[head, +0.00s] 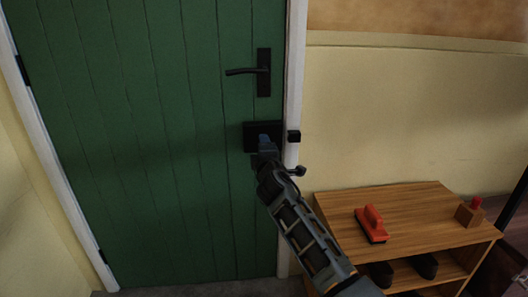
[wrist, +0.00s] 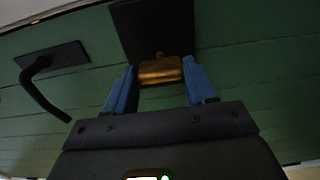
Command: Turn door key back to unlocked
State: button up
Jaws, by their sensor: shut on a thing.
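The green door (head: 150,150) stands closed in its white frame. A black lock plate (head: 252,130) sits below the black door handle (head: 263,73). In the wrist view the brass key (wrist: 161,70) sticks out of the black lock plate (wrist: 152,25), its bow lying wide between the fingers. My gripper (wrist: 161,78) is shut on the key, with a blue finger on each side of the bow. In the head view my gripper (head: 266,141) is at the lock plate and hides the key. The door handle also shows in the wrist view (wrist: 45,85).
A black catch (head: 293,136) is on the frame right of the lock. Dark shoes (head: 424,266) lie below.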

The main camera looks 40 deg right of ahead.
jog(key=shift+d, duration=0.1)
dwell(0.3)
jog(key=o, duration=1)
jog(key=shift+o, duration=0.2)
jog(key=p+v, duration=0.1)
jog(key=v, duration=0.7)
jog(key=shift+w, duration=0.1)
